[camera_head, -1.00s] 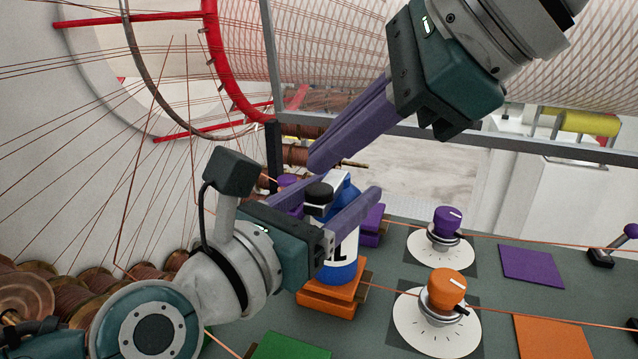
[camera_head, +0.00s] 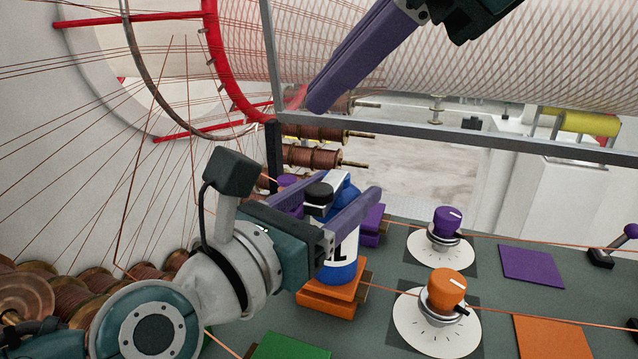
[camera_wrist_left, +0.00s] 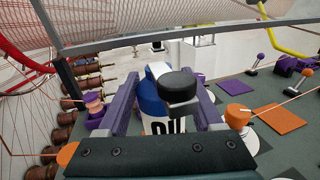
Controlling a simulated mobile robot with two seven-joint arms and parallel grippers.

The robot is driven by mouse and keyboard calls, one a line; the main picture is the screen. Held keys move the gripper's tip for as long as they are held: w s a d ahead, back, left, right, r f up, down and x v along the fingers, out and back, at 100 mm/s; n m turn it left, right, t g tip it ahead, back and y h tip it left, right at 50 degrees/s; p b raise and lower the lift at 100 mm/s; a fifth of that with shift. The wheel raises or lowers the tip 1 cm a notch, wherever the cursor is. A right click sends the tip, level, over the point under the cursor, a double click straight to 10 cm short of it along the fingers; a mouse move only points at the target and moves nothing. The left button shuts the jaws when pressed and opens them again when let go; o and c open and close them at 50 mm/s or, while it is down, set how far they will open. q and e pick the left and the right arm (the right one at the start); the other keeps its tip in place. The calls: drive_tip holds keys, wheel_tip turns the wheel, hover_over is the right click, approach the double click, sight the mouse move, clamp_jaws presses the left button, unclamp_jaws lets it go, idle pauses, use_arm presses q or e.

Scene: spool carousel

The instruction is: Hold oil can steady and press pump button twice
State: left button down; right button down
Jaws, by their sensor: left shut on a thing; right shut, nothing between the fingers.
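The blue oil can (camera_head: 344,245) with a white label stands upright on an orange block (camera_head: 333,299). Its black pump button (camera_head: 318,193) is on top and nothing touches it. My left gripper (camera_head: 352,203) is shut on the can, one purple finger on each side. In the left wrist view the can (camera_wrist_left: 160,124) sits between the fingers, with the black button (camera_wrist_left: 180,86) in front of its top. My right gripper (camera_head: 316,103) is shut and empty, well above the can, with its purple fingers together pointing down and left.
A grey metal frame bar (camera_head: 480,137) crosses behind the can. An orange knob (camera_head: 447,289) and a purple knob (camera_head: 446,222) stand on the panel to the right. Copper wires and spools (camera_head: 311,157) are at the left and behind.

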idle(0.4)
use_arm(q)
unclamp_jaws()
